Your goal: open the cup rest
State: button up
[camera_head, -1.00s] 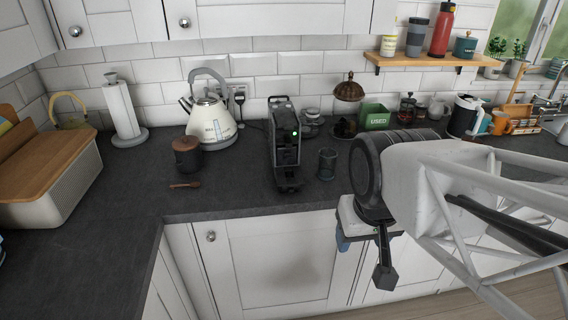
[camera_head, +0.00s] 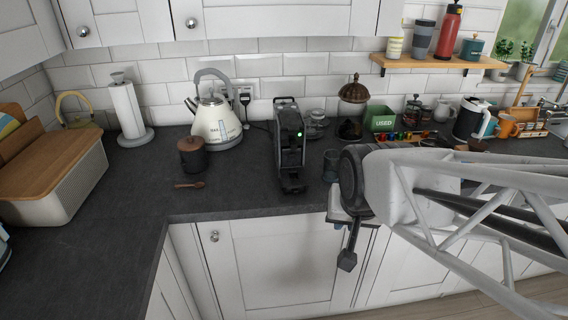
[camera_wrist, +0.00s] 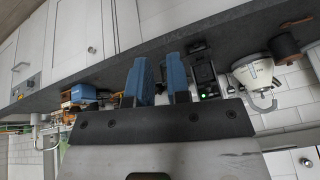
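The black coffee machine (camera_head: 289,138) stands near the front of the worktop, with a green light on its side. Its cup rest (camera_head: 292,186) is the small dark part low at its front; I cannot tell its exact position. My gripper (camera_head: 345,248) hangs in front of the counter edge, right of the machine and lower than it, apart from it. In the wrist view, my gripper (camera_wrist: 158,78) has its two blue fingers apart with nothing between them. The machine (camera_wrist: 205,78) shows upside down just right of the fingers there.
A glass (camera_head: 331,166) stands close to the machine's right, beside my arm. A dark canister (camera_head: 192,156), a wooden spoon (camera_head: 190,184) and a cream kettle (camera_head: 217,122) are to its left. The worktop (camera_head: 240,190) just left of the machine is clear.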

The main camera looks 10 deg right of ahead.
jog(key=w+a+f+m+t, duration=0.1)
jog(key=w+f+m+t, duration=0.2)
jog(key=w, duration=0.4)
jog(key=w+a+f+m+t, duration=0.1)
jog(key=w+f+m+t, duration=0.2)
jog(key=w, duration=0.4)
jog(key=m+t, duration=0.5)
jog(key=m, duration=0.2)
send_near(296, 186)
jog(key=shift+w+f+m+t, duration=0.5)
jog(key=shift+f+m+t, duration=0.3)
jog(key=shift+m+t, duration=0.3)
jog(key=shift+w, duration=0.1)
jog(key=shift+w, duration=3.75)
grip_shut()
